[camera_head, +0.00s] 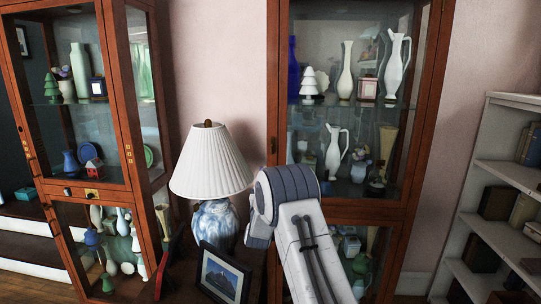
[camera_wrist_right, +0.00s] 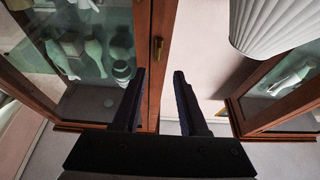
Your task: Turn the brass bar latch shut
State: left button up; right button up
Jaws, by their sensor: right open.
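A small brass piece (camera_wrist_right: 157,47), apparently the bar latch, is on the wooden door frame of a glass cabinet in the right wrist view. It looks like a short bar along the frame; whether it is turned shut I cannot tell. My right gripper (camera_wrist_right: 159,74) is open and empty, its two dark fingers apart and pointing toward the frame just below the brass piece in that view. It does not appear to touch the latch. In the head view, brass fittings (camera_head: 91,193) show on the left cabinet (camera_head: 114,75). My right gripper is hidden there, and my left gripper is out of view.
A lamp with a pleated white shade (camera_head: 211,162) and blue-white base stands close to my right arm. A framed picture (camera_head: 222,276) leans in front of it. A second glass cabinet (camera_head: 425,110) holds vases and jugs. White shelves (camera_head: 487,240) stand at the right.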

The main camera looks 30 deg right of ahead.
aim_at(272, 150)
jog(key=p+x, duration=0.2)
jog(key=x, duration=0.6)
jog(key=shift+d+r+p, duration=0.15)
jog(key=shift+r+p, duration=0.1)
jog(key=shift+p, duration=0.15)
jog(key=shift+x, duration=1.05)
jog(key=shift+f, duration=0.15)
grip_shut()
